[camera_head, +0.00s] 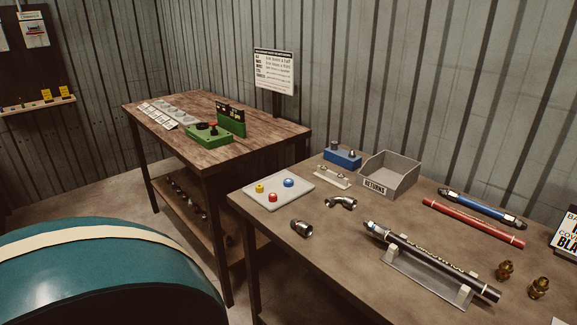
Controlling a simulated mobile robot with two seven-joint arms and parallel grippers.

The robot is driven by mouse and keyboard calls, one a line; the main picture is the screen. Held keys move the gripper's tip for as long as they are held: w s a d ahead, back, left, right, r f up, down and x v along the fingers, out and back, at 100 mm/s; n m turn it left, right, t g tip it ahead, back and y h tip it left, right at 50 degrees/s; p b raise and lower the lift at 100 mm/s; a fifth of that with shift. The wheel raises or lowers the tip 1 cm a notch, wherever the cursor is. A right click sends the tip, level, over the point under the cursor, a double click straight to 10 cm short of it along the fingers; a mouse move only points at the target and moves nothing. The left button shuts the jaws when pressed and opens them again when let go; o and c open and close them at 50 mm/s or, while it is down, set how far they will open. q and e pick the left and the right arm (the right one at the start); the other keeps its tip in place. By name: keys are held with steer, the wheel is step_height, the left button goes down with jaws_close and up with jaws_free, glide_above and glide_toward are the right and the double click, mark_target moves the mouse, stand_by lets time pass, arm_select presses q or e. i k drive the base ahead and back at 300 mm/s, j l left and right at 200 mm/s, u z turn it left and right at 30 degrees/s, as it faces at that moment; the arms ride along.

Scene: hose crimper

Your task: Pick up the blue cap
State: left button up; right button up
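The blue cap (289,183) sits on a pale flat tray (266,203) at the left end of the near workbench. A yellow cap (260,188) and a red cap (273,197) are on the same tray, to its left and nearer. The blue cap stands clear of both, and nothing covers it. Neither of my grippers shows in the head view.
The near workbench (347,260) holds metal fittings, a hose on a rack (425,275), red and blue hoses, and a grey RETURNS bin (390,175). A blue block (342,158) stands behind the tray. A second wooden table (205,150) is further back. A large teal rounded object (105,275) fills the lower left.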

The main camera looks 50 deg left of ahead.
mark_target(287, 182)
steer(key=i+j, duration=0.35)
steer(key=j+u, duration=0.1)
steer(key=u, duration=0.4)
steer(key=j+u, duration=0.1)
steer(key=u, duration=0.4)
steer(key=j+u, duration=0.1)
steer(key=u, duration=0.4)
steer(key=j+z, duration=0.35)
steer(key=j, duration=0.9)
